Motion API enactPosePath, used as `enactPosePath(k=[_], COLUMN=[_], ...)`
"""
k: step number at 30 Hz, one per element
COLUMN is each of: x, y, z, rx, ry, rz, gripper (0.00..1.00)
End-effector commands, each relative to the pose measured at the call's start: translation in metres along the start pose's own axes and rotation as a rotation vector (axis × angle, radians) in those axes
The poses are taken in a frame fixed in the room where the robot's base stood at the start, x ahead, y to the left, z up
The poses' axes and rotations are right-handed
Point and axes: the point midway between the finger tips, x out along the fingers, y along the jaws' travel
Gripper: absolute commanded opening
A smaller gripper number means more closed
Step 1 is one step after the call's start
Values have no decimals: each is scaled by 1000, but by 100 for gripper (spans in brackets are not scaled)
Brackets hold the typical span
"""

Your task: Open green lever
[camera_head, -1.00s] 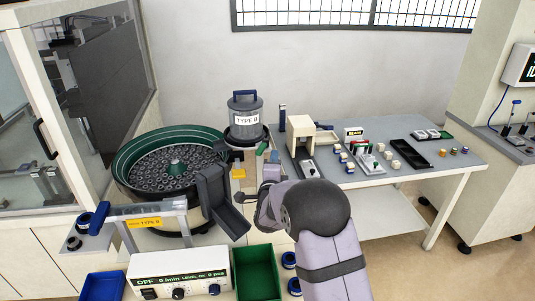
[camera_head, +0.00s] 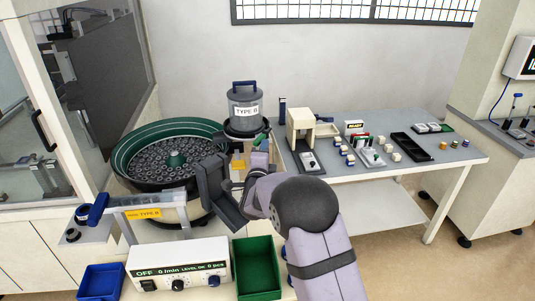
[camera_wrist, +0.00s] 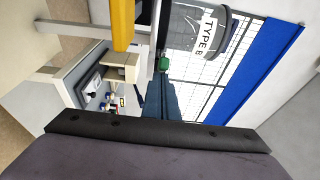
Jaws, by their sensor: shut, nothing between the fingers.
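The green lever (camera_head: 260,138) shows as a small green piece at the lower right of the grey TYPE B hopper (camera_head: 246,98). In the wrist view the green lever (camera_wrist: 163,64) is just beyond the fingertips, and the hopper (camera_wrist: 185,28) is behind it. My gripper (camera_wrist: 160,80) is shut and empty, its dark fingers pointing at the lever. Whether they touch it cannot be told. In the head view my wrist hides most of the fingers below the lever.
A yellow piece (camera_head: 238,163) is near the lever. A control box (camera_head: 180,268) and green bin (camera_head: 256,268) are in front. A table (camera_head: 420,170) stands right.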

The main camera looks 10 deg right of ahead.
Motion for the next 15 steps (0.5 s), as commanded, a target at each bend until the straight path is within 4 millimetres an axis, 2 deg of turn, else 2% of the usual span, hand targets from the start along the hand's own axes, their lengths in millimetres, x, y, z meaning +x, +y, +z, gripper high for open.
enactPosePath(k=[1,3,15], x=[-1,-1,-1], y=[3,1,-4], z=[9,12,16], rx=[-1,-3,-2], ry=[-16,-19,-24], rz=[-4,-4,-3], gripper=[0,0,0])
